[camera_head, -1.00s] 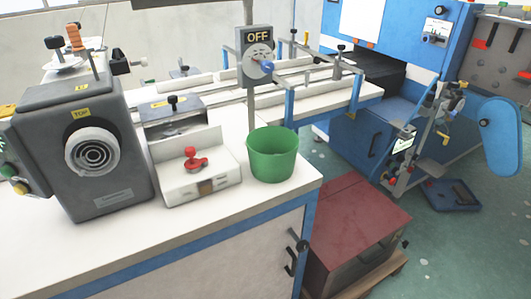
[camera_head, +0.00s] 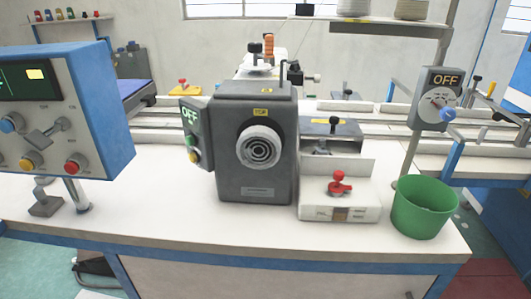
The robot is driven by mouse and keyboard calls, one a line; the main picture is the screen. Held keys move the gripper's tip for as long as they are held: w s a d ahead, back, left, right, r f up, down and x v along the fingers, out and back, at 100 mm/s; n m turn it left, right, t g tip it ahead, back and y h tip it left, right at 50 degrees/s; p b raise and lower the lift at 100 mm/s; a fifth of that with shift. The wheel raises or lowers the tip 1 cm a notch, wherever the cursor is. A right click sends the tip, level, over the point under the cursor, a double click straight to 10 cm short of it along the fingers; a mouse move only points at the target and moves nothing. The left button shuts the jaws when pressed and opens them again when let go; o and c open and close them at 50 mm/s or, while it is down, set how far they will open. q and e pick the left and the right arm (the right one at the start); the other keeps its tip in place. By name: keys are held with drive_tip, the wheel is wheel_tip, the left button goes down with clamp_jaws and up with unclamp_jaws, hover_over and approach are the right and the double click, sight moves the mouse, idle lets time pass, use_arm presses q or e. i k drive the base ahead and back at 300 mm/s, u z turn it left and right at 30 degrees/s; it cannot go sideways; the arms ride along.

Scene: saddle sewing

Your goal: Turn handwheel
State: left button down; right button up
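A dark grey machine (camera_head: 240,180) stands on the white table in the middle of the head view. On its front is a round light-grey handwheel (camera_head: 259,147) with dark concentric rings. A small yellow label sits above the wheel. Neither of my grippers shows in the head view.
A blue control box (camera_head: 65,115) stands at the left. A white unit with a red knob (camera_head: 339,184) and a green bin (camera_head: 423,208) stand to the right. An OFF switch box (camera_head: 436,98) is on a post. The table front (camera_head: 170,226) is clear.

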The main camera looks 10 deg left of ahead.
sight(258, 147)
drive_tip(key=z, duration=0.45)
drive_tip(key=k, duration=0.55)
drive_tip(key=u, duration=1.1)
